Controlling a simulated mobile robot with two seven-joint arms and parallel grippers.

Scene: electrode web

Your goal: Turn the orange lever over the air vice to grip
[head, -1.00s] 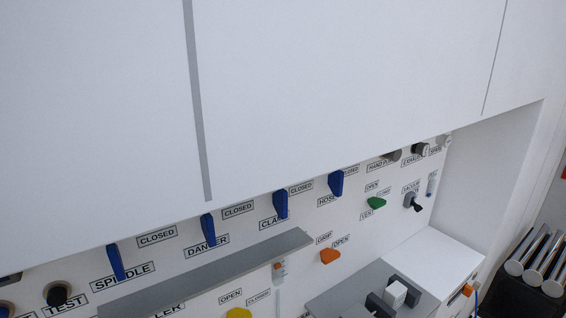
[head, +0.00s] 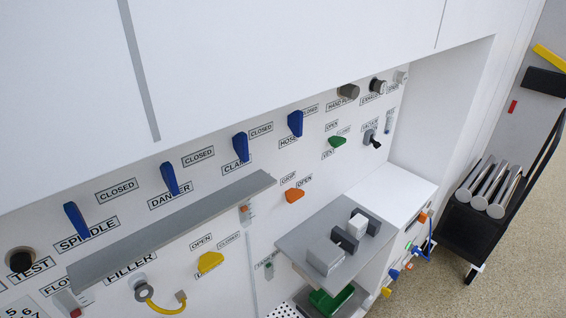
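The orange lever (head: 294,195) is on the white wall panel in the head view, right of the grey shelf. A GRIP label (head: 288,179) is at its upper left and an OPEN label (head: 304,181) at its upper right. Below and right of it, the air vice (head: 345,240) with dark jaws stands on a grey plate. A pale block (head: 358,224) is at the vice; I cannot tell how firmly it sits between the jaws. Neither of my grippers is in view.
A narrow grey shelf (head: 170,232) juts out left of the lever. Blue levers (head: 240,148) line the panel above it, and a yellow lever (head: 209,262) is below. The grey plate (head: 310,232) sticks out under the vice. A black cart (head: 480,225) with metal cylinders stands at the right.

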